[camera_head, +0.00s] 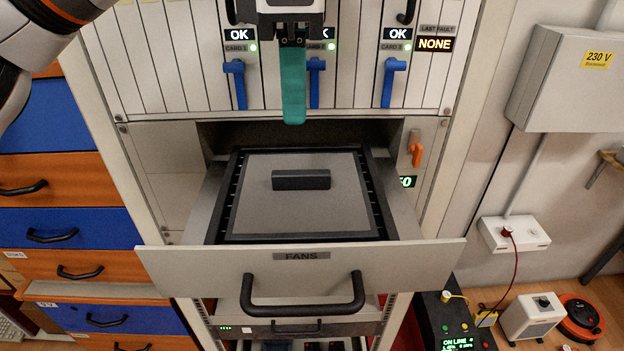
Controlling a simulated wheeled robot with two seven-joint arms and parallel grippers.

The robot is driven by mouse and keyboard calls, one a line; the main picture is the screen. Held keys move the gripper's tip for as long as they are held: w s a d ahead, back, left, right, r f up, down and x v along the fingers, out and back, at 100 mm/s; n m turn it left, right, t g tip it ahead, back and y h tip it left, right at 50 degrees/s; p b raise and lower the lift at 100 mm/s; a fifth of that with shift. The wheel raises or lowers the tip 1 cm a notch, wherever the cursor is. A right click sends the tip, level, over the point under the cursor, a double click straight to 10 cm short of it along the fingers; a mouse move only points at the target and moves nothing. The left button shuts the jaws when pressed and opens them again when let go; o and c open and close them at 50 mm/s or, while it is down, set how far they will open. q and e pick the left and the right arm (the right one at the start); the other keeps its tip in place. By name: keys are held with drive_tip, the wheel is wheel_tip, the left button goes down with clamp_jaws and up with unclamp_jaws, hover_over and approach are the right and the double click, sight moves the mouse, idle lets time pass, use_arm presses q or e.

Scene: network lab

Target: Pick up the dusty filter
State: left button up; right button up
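The dusty filter (300,209) is a flat grey panel with a dark frame and a raised black bar handle (301,180). It lies in the pulled-out drawer labelled FANS (210,268), in the middle of the head view. My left gripper (293,112) is above and behind the filter in the picture, pointing down in front of the card slots, apart from the handle. Its teal fingers show as one strip from this side, so I cannot tell whether they are apart. Nothing is seen held in it. My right gripper is not in view.
Card modules with blue levers (389,82) stand behind my gripper. An orange lever (416,149) is right of the drawer opening. The drawer's black handle (302,300) sticks out in front. Blue and orange drawers (64,181) stand left. A grey 230 V box (568,85) is on the right wall.

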use_arm(q)
hover_over(295, 172)
drive_tip(key=f, duration=0.4)
drive_tip(key=shift+w+f, duration=0.25)
drive_tip(key=shift+f, duration=0.05)
drive_tip(key=shift+s+f+p, duration=0.1)
drive_tip(key=shift+f+p, duration=0.1)
drive_tip(key=shift+p, duration=0.25)
drive_tip(key=f+p, duration=0.1)
drive_tip(key=f, duration=0.1)
drive_tip(key=f+p, duration=0.1)
drive_tip(key=f, duration=0.1)
drive_tip(key=shift+s+a+f, duration=0.1)
drive_tip(key=shift+s+f, duration=0.1)
drive_tip(key=shift+w+f, duration=0.1)
drive_tip(key=shift+f, duration=0.1)
clamp_jaws()
